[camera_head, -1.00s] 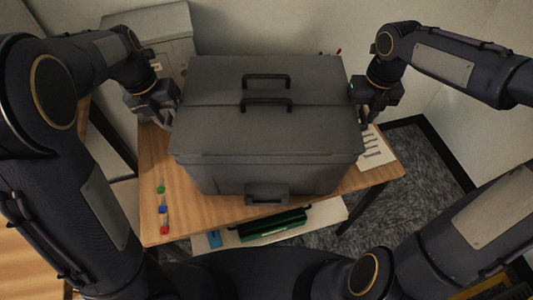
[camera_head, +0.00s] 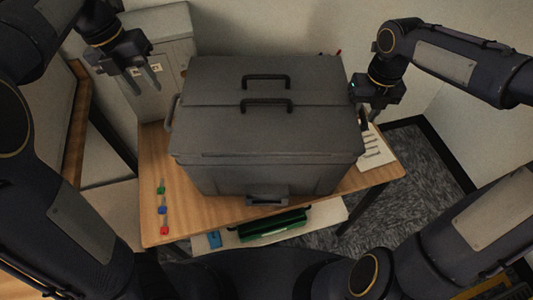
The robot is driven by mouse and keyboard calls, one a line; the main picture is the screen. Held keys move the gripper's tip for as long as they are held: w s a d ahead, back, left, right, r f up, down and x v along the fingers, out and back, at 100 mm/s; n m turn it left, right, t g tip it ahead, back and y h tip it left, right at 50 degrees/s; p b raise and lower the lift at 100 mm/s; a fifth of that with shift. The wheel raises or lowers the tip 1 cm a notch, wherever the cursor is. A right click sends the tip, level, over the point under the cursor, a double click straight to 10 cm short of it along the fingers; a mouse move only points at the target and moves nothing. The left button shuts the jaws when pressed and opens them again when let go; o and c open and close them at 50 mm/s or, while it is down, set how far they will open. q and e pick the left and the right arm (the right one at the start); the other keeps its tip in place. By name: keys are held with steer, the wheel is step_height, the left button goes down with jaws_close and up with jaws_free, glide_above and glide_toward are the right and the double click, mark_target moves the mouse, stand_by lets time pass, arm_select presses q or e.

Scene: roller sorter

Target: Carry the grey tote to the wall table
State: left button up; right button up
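The grey tote (camera_head: 265,135) has a closed two-part lid with two dark handles on top and a latch at the front. It stands on the wooden wall table (camera_head: 205,215), upright. My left gripper (camera_head: 146,86) is open and empty, up and to the left of the tote, clear of its left side handle (camera_head: 172,113). My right gripper (camera_head: 362,110) is at the tote's right side, by the far right edge. Its fingers are mostly hidden, so I cannot tell whether they hold the right handle.
Small green, blue and red pieces (camera_head: 162,210) lie at the table's left front. A white slotted sheet (camera_head: 374,150) lies at the right. A grey cabinet (camera_head: 165,50) stands behind on the left. A green item (camera_head: 272,225) is on a shelf below.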

step_height(320, 180, up, 11)
steer(key=shift+d+r, duration=0.2)
steer(key=shift+d, duration=0.05)
steer(key=shift+f, duration=0.1)
stand_by(0.5)
